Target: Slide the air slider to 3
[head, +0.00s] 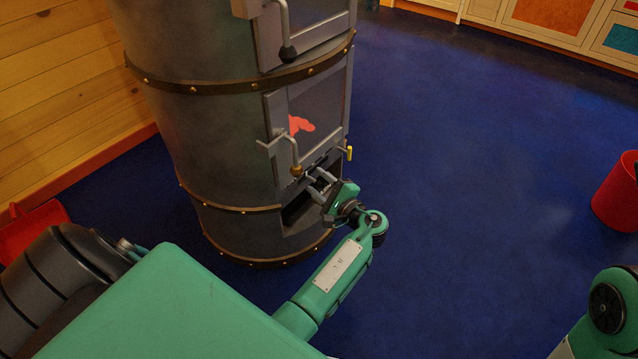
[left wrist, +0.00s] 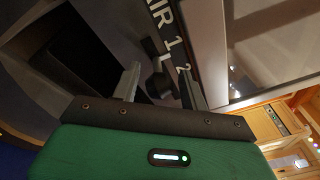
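The air slider's scale plate (left wrist: 166,18) shows in the left wrist view with the letters "IR" and the numbers 1 and 2; a 3 is not visible. A dark knob (left wrist: 158,84), apparently the air slider, sits beside the 1 and 2. My left gripper (left wrist: 158,88) is open, with one finger on each side of the knob and gaps showing. In the head view my left gripper (head: 318,181) is at the opening low on the grey stove (head: 215,150), hiding the slider. My right gripper is out of view.
The stove door (head: 325,100) with a glowing window and a brass-tipped handle is just above my left gripper. A yellow-tipped handle (head: 349,153) is to its right. A red bin (head: 617,190) stands at the far right. The blue floor (head: 480,150) between is clear.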

